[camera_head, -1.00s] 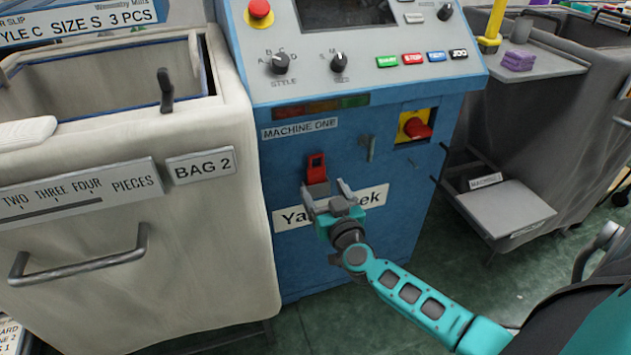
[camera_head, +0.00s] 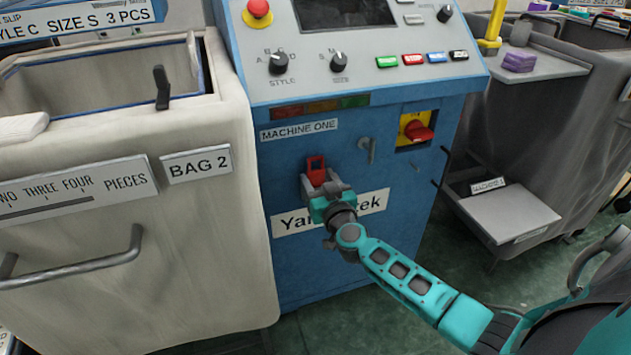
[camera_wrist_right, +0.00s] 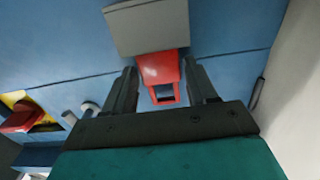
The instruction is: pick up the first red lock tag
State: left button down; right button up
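The red lock tag (camera_head: 316,168) stands upright on the blue front of machine one, under the "MACHINE ONE" label. Its open loop shows in the right wrist view (camera_wrist_right: 158,75), where its other end meets a grey block (camera_wrist_right: 148,27). My right gripper (camera_head: 325,190) is at the tag's lower part in the head view. In the wrist view its two dark fingers stand on either side of the tag, with a narrow gap on each side. The gripper is open and not closed on the tag. My left gripper is not in view.
A red rotary switch on a yellow plate (camera_head: 417,128) and a grey hook (camera_head: 367,149) are right of the tag. The cream bag 2 bin (camera_head: 195,235) stands close on the left. A low grey shelf (camera_head: 510,213) is at the right.

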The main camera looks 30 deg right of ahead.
jog(key=c, duration=0.8)
